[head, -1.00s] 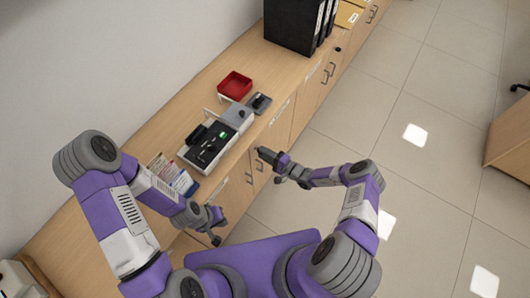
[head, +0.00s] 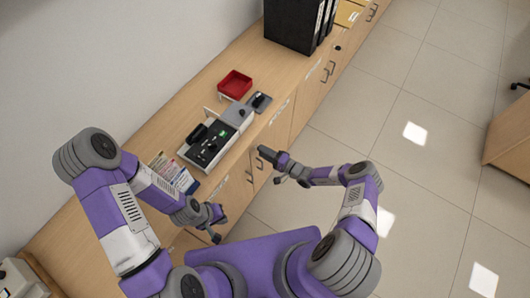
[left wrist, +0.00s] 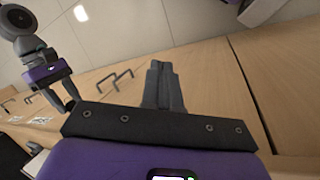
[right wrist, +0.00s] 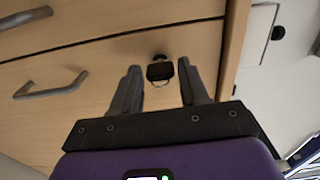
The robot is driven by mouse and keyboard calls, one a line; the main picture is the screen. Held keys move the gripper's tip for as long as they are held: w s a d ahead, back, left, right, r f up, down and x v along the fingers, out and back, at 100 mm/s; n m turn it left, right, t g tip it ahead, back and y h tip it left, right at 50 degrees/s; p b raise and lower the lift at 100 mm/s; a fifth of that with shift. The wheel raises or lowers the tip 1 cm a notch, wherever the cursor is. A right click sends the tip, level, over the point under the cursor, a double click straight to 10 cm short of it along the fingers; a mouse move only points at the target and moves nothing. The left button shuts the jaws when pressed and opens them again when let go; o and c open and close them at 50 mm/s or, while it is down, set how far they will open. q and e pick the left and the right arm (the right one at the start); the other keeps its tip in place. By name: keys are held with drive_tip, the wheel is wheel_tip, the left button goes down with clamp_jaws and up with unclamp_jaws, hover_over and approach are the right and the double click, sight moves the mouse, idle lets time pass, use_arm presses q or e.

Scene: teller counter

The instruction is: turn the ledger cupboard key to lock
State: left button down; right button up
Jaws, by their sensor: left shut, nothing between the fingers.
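The key (right wrist: 160,71), with a black head and a thin metal ring, sits at the wooden front of the cupboard (right wrist: 115,60) in the right wrist view. My right gripper (right wrist: 159,68) is open, its two fingers on either side of the key head, with gaps showing between. In the head view my right gripper (head: 263,152) is at the cupboard fronts below the counter edge; the key cannot be made out there. My left gripper (head: 217,224) is lower left of it, away from the key. In the left wrist view its fingers (left wrist: 163,66) are shut together and empty.
Bar handles (right wrist: 48,88) stick out from the fronts beside the key. The counter above holds a black-and-grey tray (head: 207,150), a red tray (head: 235,84), leaflets (head: 172,172) and black binders (head: 292,25). The tiled floor (head: 420,170) to the right is clear.

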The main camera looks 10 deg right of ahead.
drive_tip(key=shift+o, duration=1.1)
drive_tip(key=v, duration=0.7)
drive_tip(key=shift+s+d+p, duration=0.2)
drive_tip(key=shift+s+p, duration=0.05)
drive_tip(key=shift+p, duration=0.2)
